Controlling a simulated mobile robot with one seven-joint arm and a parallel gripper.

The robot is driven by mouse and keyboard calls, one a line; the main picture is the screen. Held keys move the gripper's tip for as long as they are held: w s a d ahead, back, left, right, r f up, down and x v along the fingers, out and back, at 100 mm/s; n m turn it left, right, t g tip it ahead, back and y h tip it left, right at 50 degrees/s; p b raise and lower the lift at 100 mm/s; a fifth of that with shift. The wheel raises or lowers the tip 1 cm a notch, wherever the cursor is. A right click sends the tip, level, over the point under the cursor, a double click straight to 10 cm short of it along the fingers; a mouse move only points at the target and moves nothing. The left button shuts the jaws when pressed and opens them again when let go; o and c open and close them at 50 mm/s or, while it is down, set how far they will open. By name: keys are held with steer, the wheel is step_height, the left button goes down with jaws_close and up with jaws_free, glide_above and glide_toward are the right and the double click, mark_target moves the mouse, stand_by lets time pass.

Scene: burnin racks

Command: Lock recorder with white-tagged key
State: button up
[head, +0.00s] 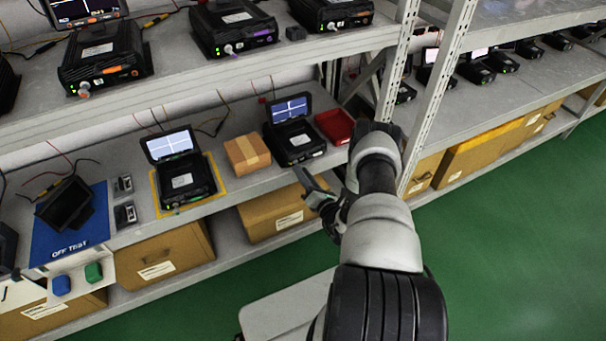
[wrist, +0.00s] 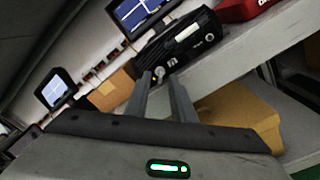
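A black recorder (head: 293,145) with a raised lit screen (head: 289,108) stands on the middle shelf, left of a red bin. A small pale mark (head: 317,153) shows on its front. In the wrist view the recorder (wrist: 187,45) fills the top middle, with a round silver knob or key (wrist: 160,72) on its front. I cannot make out a white tag on it. My gripper (head: 316,190) is in front of the shelf, below the recorder. In the wrist view my gripper (wrist: 160,78) has its two fingers apart, pointing at the knob. Contact cannot be told.
A red bin (head: 335,125) sits close right of the recorder and a cardboard box (head: 247,154) left of it. Another recorder (head: 185,182) stands on a yellow-edged mat. A shelf post (head: 424,90) rises at right. Cardboard boxes (head: 275,213) fill the shelf below.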

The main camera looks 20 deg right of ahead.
jaws_close()
steer(key=shift+b, duration=0.3)
steer(key=n+b, duration=0.2)
steer(key=n, duration=1.5)
steer(key=shift+d+n, duration=0.15)
steer(key=shift+n, duration=0.25)
stand_by(0.5)
